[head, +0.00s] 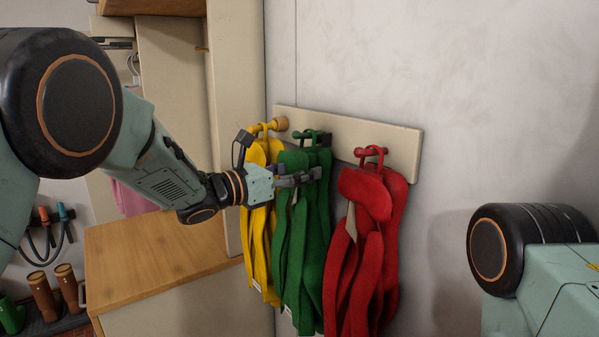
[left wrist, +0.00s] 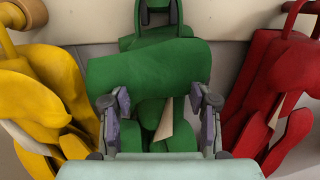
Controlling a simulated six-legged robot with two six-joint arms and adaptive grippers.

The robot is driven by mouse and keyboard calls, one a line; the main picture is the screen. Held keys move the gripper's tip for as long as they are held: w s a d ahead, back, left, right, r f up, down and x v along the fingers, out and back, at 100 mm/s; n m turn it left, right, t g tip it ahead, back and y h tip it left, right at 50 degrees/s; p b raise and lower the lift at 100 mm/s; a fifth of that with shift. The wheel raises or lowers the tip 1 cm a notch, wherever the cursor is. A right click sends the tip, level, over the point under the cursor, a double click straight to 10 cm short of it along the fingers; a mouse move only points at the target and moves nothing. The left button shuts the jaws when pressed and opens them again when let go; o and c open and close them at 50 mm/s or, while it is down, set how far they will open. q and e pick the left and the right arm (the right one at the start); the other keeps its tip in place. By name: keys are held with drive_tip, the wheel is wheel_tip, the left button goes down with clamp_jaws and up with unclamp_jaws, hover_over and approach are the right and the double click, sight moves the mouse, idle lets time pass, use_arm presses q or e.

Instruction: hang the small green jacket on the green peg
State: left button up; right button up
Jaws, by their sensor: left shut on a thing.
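The small green jacket (head: 303,235) hangs down along the wall between a yellow and a red garment. My left gripper (head: 302,178) is shut on its upper part. In the left wrist view the jacket (left wrist: 150,68) fills the space between the two fingers (left wrist: 160,105). The green peg (head: 301,134) shows just above the jacket on the cream board. The jacket's hanging loop (left wrist: 158,12) is up at the peg. I cannot tell whether the loop is around the peg or only in front of it. My right gripper is out of view.
A yellow garment (head: 258,220) hangs close on the left and a red garment (head: 366,245) on the right, each at its own peg on the board (head: 400,145). A wooden-topped cabinet (head: 150,245) stands at left. The wall right of the board is bare.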

use_arm(q)
drive_tip(key=shift+f+b, duration=0.2)
drive_tip(key=shift+b, duration=0.4)
idle(1.4)
drive_tip(key=o, duration=1.6)
drive_tip(key=shift+c, duration=0.2)
drive_tip(key=v, duration=1.2)
drive_tip(key=shift+d, duration=0.15)
drive_tip(key=x, duration=1.2)
